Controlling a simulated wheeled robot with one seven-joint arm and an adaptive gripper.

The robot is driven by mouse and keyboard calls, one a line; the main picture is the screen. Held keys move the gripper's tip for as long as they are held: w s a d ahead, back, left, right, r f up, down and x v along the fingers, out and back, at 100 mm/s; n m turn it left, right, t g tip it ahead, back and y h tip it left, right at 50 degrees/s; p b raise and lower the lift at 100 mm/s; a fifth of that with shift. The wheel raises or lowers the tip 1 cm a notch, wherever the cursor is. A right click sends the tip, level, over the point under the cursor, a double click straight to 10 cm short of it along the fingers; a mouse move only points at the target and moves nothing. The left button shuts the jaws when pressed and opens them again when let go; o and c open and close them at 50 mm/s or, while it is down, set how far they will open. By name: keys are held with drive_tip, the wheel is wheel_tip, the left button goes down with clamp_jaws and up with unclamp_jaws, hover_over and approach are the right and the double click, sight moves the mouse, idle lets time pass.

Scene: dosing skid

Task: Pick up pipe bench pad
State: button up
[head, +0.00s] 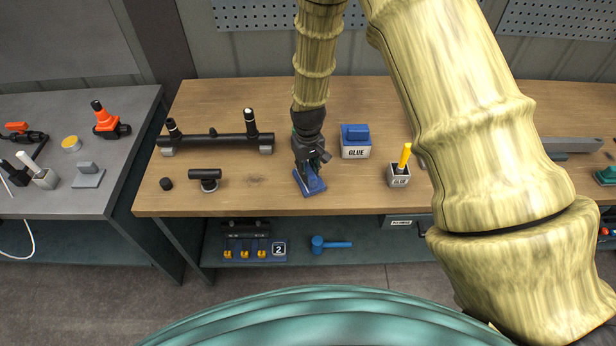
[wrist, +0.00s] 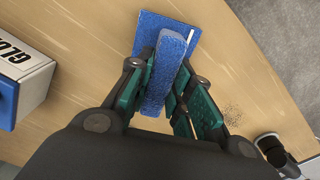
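The pipe bench pad is a blue flat plate with an upright blue grip block, at the middle of the wooden bench near its front edge (head: 311,187). In the wrist view the pad's grip block (wrist: 160,85) stands between the two green-faced fingers, with its plate beyond. My gripper (head: 309,165) points down over the pad and hides part of it. In the wrist view my gripper (wrist: 167,72) has its fingers drawn in close against both sides of the block. The plate appears to be at the bench top; I see no clear gap under it.
A white GLUE box with a blue top (head: 356,147) stands right of the pad. A GLUE pot with a yellow handle (head: 399,175) is farther right. A black pipe assembly (head: 215,140) and a black tee fitting (head: 205,177) lie left. Bare wood surrounds the pad.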

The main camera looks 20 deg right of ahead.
sight(308, 168)
clamp_jaws()
drive_tip(key=shift+r, duration=0.1)
drive_tip(key=shift+r+b, duration=1.1)
drive_tip(key=shift+r, duration=0.45)
drive_tip(key=s+a+r+b, duration=0.1)
drive_tip(key=s+a+b, duration=0.1)
drive_tip(key=s, duration=0.5)
drive_tip(key=s+a+b, duration=0.1)
drive_tip(key=s+b, duration=0.2)
drive_tip(key=s, duration=0.5)
drive_tip(key=shift+s+a+r, duration=0.3)
drive_tip(key=shift+a+r, duration=0.05)
drive_tip(key=shift+r, duration=0.05)
